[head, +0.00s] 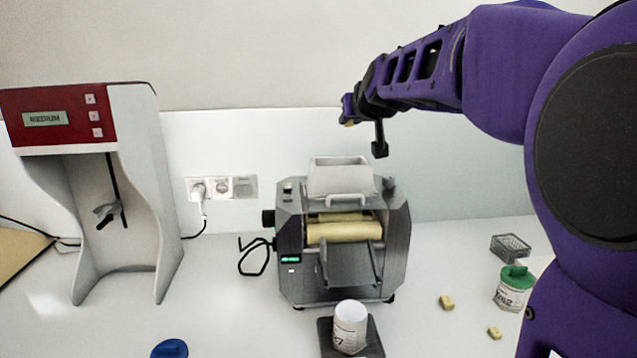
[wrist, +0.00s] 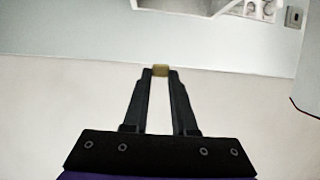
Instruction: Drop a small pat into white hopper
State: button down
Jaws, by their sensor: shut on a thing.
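The white hopper (head: 342,180) sits on top of the grey roller mill (head: 398,235), its open mouth facing up. My gripper (head: 347,112) is above the hopper in the head view, clear of it; how far behind or in front is hard to tell. In the wrist view my gripper (wrist: 161,75) is shut on a small yellowish pat (wrist: 161,70), held at the fingertips. Two more small pats lie on the table, one (head: 447,302) right of the mill and one (head: 494,333) nearer the front.
A white jar (head: 350,325) stands on a dark plate (head: 373,346) before the mill. A green-lidded jar (head: 511,289) and a grey basket (head: 510,247) are at the right. A red-and-white machine (head: 131,190) stands left. A blue lid (head: 169,349) lies at the front.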

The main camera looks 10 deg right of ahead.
notch_tip(320, 180, down, 2)
jog(key=shift+f+b, duration=0.25)
jog(key=shift+b, duration=0.3)
jog(key=c, duration=0.6)
grip_release()
jog(key=shift+c, duration=0.2)
jog(key=shift+r, duration=0.1)
